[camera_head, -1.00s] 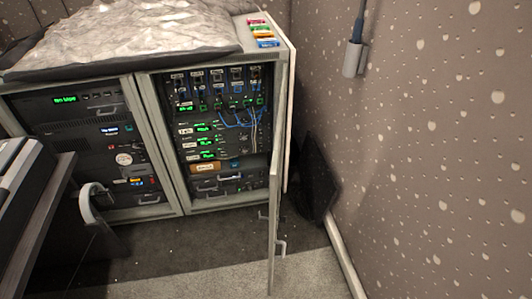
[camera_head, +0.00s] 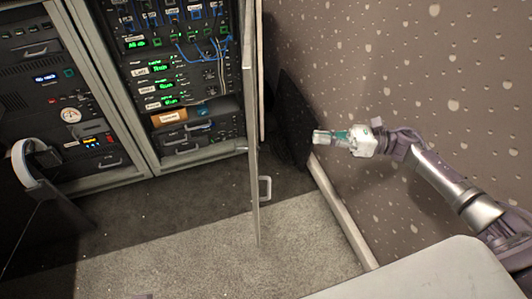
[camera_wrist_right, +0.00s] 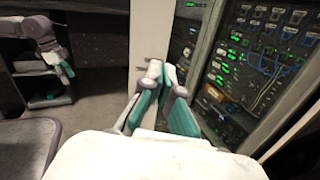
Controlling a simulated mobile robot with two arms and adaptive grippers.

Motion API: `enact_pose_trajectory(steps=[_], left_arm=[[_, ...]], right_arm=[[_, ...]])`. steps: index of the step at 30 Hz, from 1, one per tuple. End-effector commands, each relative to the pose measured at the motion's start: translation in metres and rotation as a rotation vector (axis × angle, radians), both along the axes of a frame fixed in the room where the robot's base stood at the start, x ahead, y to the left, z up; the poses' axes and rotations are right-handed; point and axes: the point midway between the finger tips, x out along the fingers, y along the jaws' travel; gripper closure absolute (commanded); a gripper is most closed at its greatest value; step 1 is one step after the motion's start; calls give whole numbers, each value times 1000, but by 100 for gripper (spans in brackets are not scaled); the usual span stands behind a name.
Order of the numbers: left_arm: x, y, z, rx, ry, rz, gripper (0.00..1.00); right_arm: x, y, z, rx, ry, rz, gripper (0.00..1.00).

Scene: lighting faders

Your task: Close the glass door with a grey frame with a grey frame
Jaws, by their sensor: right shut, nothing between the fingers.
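The grey-framed glass door (camera_head: 252,150) of the right rack cabinet stands swung open and shows nearly edge-on in the head view. Its handle (camera_head: 265,189) is on the door's right side. My right gripper (camera_head: 318,137) is shut and empty, to the right of the door in the head view and apart from the handle there. In the right wrist view its fingers (camera_wrist_right: 155,72) show in front of a pale upright panel, which I cannot surely identify. My left gripper (camera_wrist_right: 65,72) shows small at the upper left of the wrist view; its jaws are unclear.
The open cabinet holds rack gear with green displays and blue cables (camera_head: 190,60). A second cabinet (camera_head: 70,100) stands to its left. A speckled wall (camera_head: 400,70) is close on the right. Grey carpet (camera_head: 190,245) lies clear in front. A pale surface (camera_head: 430,275) is at the lower right.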

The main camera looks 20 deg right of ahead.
Motion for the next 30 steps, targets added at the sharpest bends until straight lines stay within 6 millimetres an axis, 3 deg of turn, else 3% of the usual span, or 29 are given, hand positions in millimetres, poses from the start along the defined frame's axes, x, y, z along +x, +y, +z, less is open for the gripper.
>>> enact_pose_trajectory(steps=[3,8,21,30], left_arm=[[-2,1,9,-1,-7,1,45],[-2,1,12,0,-6,1,45],[1,-1,-17,0,8,-1,45],[0,-1,-32,1,15,-3,45]], right_arm=[[-12,5,5,-67,-109,85,100],[-13,16,10,-80,-135,106,100],[11,100,11,-74,-131,103,100],[22,136,9,-76,-129,100,100]])
